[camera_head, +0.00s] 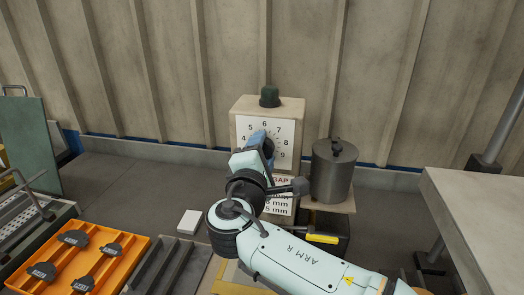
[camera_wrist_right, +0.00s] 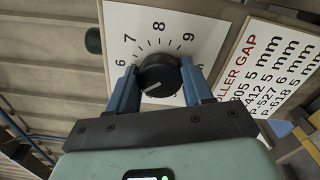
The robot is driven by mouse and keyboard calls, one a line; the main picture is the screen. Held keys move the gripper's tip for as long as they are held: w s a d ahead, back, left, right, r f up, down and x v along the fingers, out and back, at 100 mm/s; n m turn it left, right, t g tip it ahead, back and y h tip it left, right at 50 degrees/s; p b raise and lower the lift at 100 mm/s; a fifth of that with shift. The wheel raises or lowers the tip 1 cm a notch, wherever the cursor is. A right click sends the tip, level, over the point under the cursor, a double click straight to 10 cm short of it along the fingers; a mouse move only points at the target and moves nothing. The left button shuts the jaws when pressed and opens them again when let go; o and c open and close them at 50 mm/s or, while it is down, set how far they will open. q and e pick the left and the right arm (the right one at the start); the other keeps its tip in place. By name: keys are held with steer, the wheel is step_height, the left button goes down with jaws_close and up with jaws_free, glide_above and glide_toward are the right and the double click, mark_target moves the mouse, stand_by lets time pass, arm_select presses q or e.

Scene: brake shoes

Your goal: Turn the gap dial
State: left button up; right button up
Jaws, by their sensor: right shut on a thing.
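The gap dial is a black round knob (camera_wrist_right: 158,76) on a white scale plate (camera_wrist_right: 215,25) with printed numbers; 6, 7, 8 and 9 show in the right wrist view. My right gripper (camera_wrist_right: 156,82) is shut on the knob, with one blue finger on each side of it. A pale pointer line on the knob points toward the lower left in that view. In the head view the scale plate (camera_head: 285,130) stands upright on a wooden box, and my right gripper (camera_head: 262,142) covers the knob. My left gripper is not in view.
A ROLLER GAP card (camera_wrist_right: 268,65) with mm values is beside the scale. A metal canister (camera_head: 334,172) stands right of the box. An orange tray (camera_head: 130,262) with dark parts lies at the lower left, and a white block (camera_head: 188,222) lies between.

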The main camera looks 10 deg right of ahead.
steer(key=o, duration=1)
steer(key=shift+d, duration=0.15)
steer(key=shift+o, duration=0.2)
steer(key=b+v, duration=0.2)
steer(key=v, duration=1.1)
steer(key=shift+s, duration=0.2)
